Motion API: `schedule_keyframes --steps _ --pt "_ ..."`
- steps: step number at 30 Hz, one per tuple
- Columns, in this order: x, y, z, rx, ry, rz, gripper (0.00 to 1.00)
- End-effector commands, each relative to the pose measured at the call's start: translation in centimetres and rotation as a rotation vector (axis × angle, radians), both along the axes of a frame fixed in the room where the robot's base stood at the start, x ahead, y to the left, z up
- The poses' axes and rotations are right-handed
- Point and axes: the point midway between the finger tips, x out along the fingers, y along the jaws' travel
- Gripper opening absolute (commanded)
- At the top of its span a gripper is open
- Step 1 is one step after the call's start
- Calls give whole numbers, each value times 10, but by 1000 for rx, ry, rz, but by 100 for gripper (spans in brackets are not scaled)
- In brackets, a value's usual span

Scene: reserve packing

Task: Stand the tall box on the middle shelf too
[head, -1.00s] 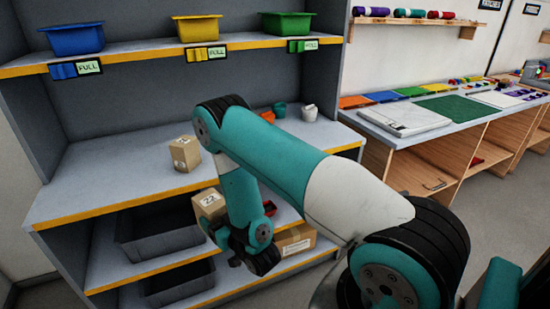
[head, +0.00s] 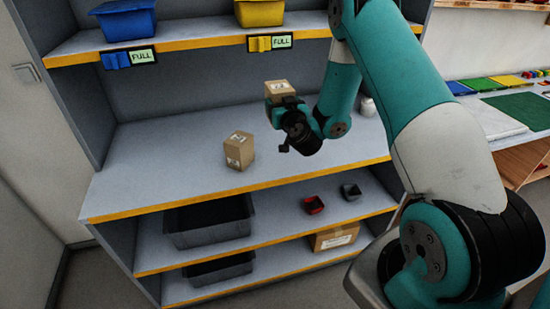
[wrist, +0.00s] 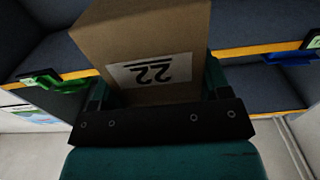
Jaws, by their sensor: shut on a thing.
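My gripper (head: 284,103) is shut on a brown cardboard box (head: 278,88) and holds it in the air, in front of the rack and above the level of the middle shelf (head: 180,150). In the wrist view the held box (wrist: 140,35) sits between the two fingers and has a white label reading 22, upside down in the picture. Its far end is cut off there. Another brown box (head: 240,153) with a white label stands on the middle shelf, left of and below my gripper, apart from it.
The middle shelf is clear around the standing box; a pale container (head: 367,106) is at its right, partly behind my arm. Blue (head: 127,22) and yellow (head: 260,12) bins stand above. Below are dark trays (head: 210,225), a red bin (head: 314,205), a grey bin (head: 350,191) and a carton (head: 333,237).

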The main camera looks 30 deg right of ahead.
Motion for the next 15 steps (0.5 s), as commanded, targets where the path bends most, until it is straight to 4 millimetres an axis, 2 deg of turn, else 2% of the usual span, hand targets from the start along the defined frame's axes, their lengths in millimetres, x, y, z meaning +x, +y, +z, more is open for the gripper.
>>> schedule_keyframes --steps 1,9,15 --pt "0 0 -14 -2 1 2 42" --pt "1 3 -88 -1 2 4 42" --pt "0 2 -132 -2 4 3 42"
